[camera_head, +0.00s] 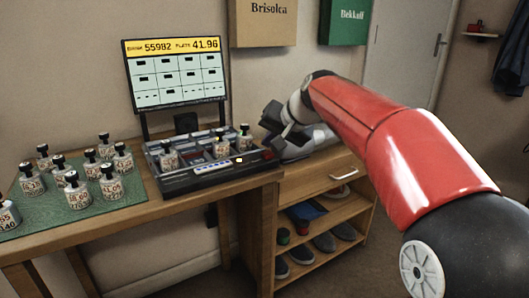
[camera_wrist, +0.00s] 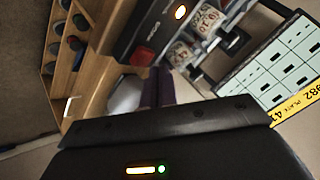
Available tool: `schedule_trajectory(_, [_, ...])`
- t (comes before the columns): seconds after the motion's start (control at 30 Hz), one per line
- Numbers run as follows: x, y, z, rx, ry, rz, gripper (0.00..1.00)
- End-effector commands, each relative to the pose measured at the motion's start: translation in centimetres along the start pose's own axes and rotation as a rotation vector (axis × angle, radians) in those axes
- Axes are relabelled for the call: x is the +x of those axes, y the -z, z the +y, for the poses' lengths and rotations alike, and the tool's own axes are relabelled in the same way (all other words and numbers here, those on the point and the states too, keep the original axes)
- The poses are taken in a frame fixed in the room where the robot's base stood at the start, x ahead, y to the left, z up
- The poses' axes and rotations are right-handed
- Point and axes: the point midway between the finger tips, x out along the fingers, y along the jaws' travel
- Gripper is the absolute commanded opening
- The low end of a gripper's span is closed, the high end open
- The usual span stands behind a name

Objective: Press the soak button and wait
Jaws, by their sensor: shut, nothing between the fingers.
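The lit spot also shows in the wrist view (camera_wrist: 180,12). A small red part (camera_head: 267,155) sits at the device's right end. I cannot read which control is the soak button. My gripper (camera_head: 272,122) is just right of the device, above its right end, apart from the lit spot. Its fingers (camera_wrist: 157,86) are shut and empty in the wrist view.
A screen (camera_head: 175,72) stands behind the device. Several labelled bottles (camera_head: 78,192) stand on a green mat (camera_head: 130,185) at left, and more sit in the device. A shelf unit (camera_head: 325,180) with shoes stands at right.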

Motion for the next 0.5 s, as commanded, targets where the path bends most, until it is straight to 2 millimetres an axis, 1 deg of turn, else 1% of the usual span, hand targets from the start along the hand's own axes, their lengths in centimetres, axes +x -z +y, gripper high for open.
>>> schedule_trajectory(0.17, [-0.4, 0.3, -0.3, 0.0, 0.0, 0.001, 0.0])
schedule_trajectory(0.5, [-2.8, 2.0, -2.0, 0.0, 0.001, 0.001, 0.0])
